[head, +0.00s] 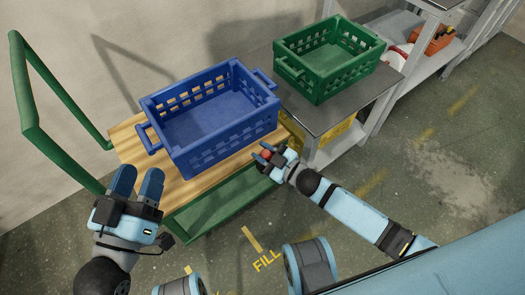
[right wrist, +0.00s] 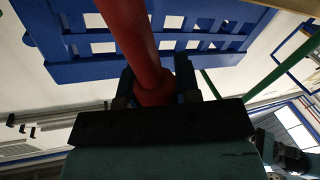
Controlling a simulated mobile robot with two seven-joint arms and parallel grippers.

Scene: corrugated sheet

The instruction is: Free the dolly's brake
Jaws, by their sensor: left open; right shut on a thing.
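The dolly (head: 205,212) has a green frame, a wooden deck and a tall green push handle (head: 22,75) at the left. A blue crate (head: 215,118) stands on its deck. My right gripper (head: 268,158) is at the dolly's front right corner, shut on a red brake lever (head: 266,154). In the right wrist view the red lever (right wrist: 135,50) runs up from between the fingers (right wrist: 155,90), with the blue crate (right wrist: 180,30) behind it. My left gripper (head: 138,182) is open and empty, in front of the dolly's left end. The lever's lower end is hidden.
A green crate (head: 328,60) stands on a grey metal table (head: 320,112) right of the dolly. A shelf with an orange bin (head: 435,40) is farther right. A wall is behind. The floor at right (head: 455,165) is clear.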

